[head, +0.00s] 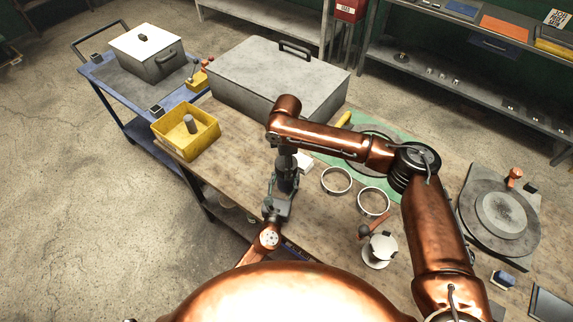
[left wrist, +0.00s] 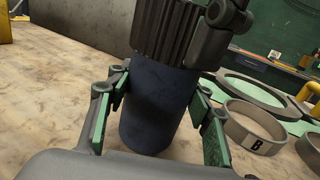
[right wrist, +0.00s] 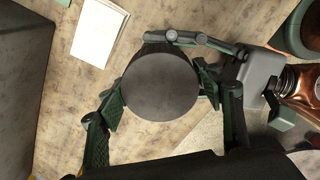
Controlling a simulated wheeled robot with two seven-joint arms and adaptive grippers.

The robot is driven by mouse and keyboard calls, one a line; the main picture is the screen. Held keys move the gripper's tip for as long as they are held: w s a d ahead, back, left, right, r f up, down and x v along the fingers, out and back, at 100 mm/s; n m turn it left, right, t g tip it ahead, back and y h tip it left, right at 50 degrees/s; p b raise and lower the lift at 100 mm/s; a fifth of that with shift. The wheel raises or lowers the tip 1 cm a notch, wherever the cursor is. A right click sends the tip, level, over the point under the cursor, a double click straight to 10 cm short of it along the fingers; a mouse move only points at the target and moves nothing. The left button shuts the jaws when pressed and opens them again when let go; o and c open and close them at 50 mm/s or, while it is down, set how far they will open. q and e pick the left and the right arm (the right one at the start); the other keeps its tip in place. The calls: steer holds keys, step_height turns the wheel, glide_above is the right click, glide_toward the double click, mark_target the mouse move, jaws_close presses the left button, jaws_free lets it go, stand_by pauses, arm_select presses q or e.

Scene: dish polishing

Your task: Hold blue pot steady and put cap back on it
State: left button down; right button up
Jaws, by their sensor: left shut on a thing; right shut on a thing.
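The blue pot (left wrist: 150,112) stands upright on the wooden table in the left wrist view. My left gripper (left wrist: 158,88) is shut on it, one finger on each side. The dark ribbed cap (left wrist: 165,32) is at the top of the pot, in line with it; no gap shows between them. My right gripper (right wrist: 160,88) is shut on the cap, and the right wrist view shows the cap's round grey top (right wrist: 160,86) between its fingers. In the head view my right gripper (head: 287,172) is above my left gripper (head: 277,206), and they mostly hide the pot.
A large grey lidded box (head: 265,85) and a yellow bin (head: 172,148) stand behind and to the left. A small metal pot (head: 379,252) and a round disc plate (head: 500,213) are further right.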

steer(key=shift+c, duration=0.5)
steer(key=o, duration=1.4)
step_height(320, 180, up, 12)
arm_select(q)
steer(key=c, duration=0.9)
jaws_free()
steer(key=shift+s, duration=0.1)
